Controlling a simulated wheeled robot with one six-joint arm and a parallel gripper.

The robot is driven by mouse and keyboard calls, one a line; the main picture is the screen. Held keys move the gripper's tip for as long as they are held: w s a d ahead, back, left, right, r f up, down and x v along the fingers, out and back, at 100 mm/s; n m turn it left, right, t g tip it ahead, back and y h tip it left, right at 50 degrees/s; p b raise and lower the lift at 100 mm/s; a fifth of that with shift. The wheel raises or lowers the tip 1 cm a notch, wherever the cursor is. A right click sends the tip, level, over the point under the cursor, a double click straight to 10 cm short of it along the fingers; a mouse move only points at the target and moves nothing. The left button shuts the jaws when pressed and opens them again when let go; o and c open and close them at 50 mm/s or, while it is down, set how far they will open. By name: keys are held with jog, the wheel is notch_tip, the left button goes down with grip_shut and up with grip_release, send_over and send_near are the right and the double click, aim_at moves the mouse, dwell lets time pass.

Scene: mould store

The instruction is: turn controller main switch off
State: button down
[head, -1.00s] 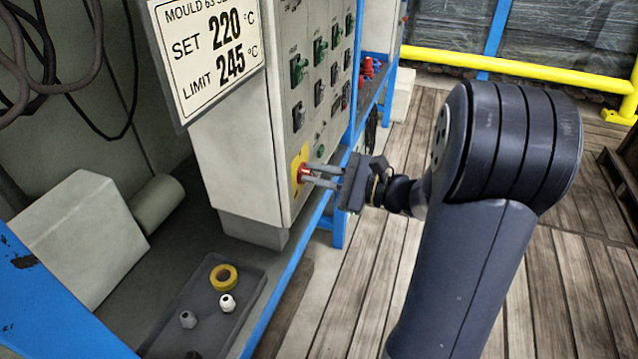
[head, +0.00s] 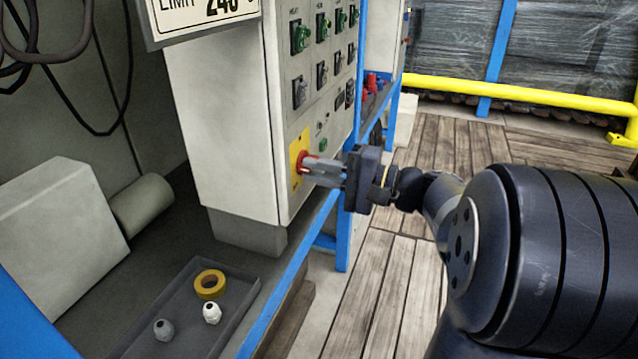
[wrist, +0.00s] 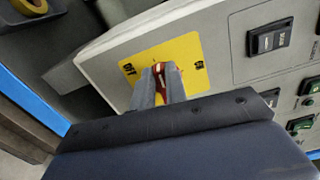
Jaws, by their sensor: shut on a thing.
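The controller (head: 235,120) is a pale grey cabinet with rows of switches on its front. Its main switch is a red handle (head: 303,163) on a yellow plate (head: 295,150), low on the front panel. My gripper (head: 312,169) reaches the handle from the right and is shut on it. In the wrist view, the red handle (wrist: 161,72) shows between the two grey fingers, in front of the yellow plate (wrist: 193,50). The plate carries black markings on two sides. The fingers hide part of the handle, so I cannot tell its exact angle.
Green and black switches (head: 322,75) sit above the main switch. A tray (head: 236,322) with yellow tape (head: 210,284) and cable glands (head: 212,312) is below left. A sign (head: 200,22) hangs at the top. Wooden floor (head: 390,285) lies open to the right.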

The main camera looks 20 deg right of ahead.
jog(key=shift+f+n+b, duration=0.15)
jog(key=shift+n+b, duration=0.45)
jog(key=c, duration=1.4)
grip_release()
jog(key=shift+c, duration=0.2)
jog(key=p+v, duration=0.3)
jog(key=v, duration=0.8)
jog(key=shift+w+a, duration=0.1)
jog(key=b+x, duration=0.3)
jog(key=x, duration=0.7)
jog(key=shift+w+a, duration=0.2)
jog(key=shift+a, duration=0.15)
